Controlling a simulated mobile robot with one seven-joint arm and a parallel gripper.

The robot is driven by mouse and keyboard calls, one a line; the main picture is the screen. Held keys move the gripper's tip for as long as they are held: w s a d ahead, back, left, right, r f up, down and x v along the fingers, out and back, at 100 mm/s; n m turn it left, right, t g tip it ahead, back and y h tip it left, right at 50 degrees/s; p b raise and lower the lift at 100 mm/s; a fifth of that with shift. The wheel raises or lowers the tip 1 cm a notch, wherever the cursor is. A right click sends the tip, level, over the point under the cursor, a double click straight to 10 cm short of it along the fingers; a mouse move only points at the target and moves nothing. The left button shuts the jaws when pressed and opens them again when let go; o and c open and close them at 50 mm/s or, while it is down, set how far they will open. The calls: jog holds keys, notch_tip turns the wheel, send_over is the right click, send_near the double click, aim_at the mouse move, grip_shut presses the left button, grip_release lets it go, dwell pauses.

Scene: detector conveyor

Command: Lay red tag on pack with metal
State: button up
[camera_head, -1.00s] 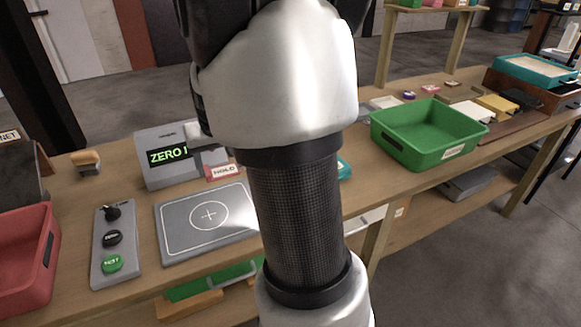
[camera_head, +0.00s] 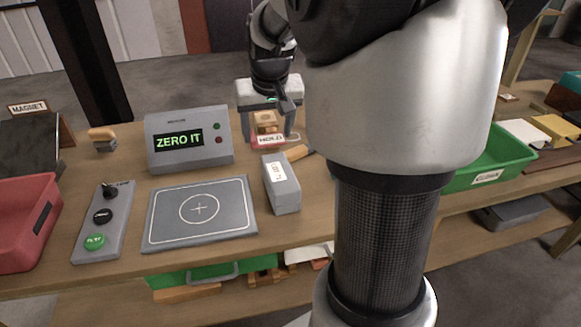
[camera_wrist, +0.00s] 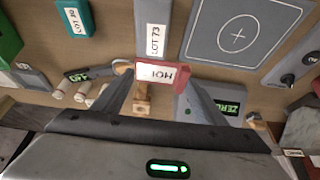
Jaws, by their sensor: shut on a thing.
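The red tag (camera_head: 274,141) has a white label reading HOLD. My gripper (camera_head: 268,132) is shut on it, and the tag hangs to the right of the detector's display box. In the wrist view the tag (camera_wrist: 160,73) sits between my fingertips (camera_wrist: 160,76), near the end of a grey pack (camera_wrist: 149,12) labelled LOT 73. In the head view that grey pack (camera_head: 284,190) lies right of the grey plate. The tag looks apart from it, but I cannot tell its height. A teal pack (camera_wrist: 75,18) with a lot label shows in the wrist view. Which pack holds metal is not visible.
The display box (camera_head: 190,139) reads ZERO IT. The plate (camera_head: 200,212) with a circled cross is bare. A button panel (camera_head: 102,222) and red bin (camera_head: 25,222) stand left, a green bin (camera_head: 490,165) right. A wooden block (camera_wrist: 142,98) and wooden-handled tool lie near my gripper.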

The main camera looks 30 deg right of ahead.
aim_at(272, 170)
jog(key=shift+d+r, duration=0.1)
jog(key=shift+d, duration=0.1)
jog(key=shift+s+d, duration=0.1)
jog(key=shift+d, duration=0.05)
notch_tip(272, 170, down, 10)
jog(key=shift+r+b, duration=0.1)
jog(key=shift+b, duration=0.9)
jog(key=shift+f, duration=0.2)
jog(key=o, duration=1)
jog(key=shift+o, duration=0.2)
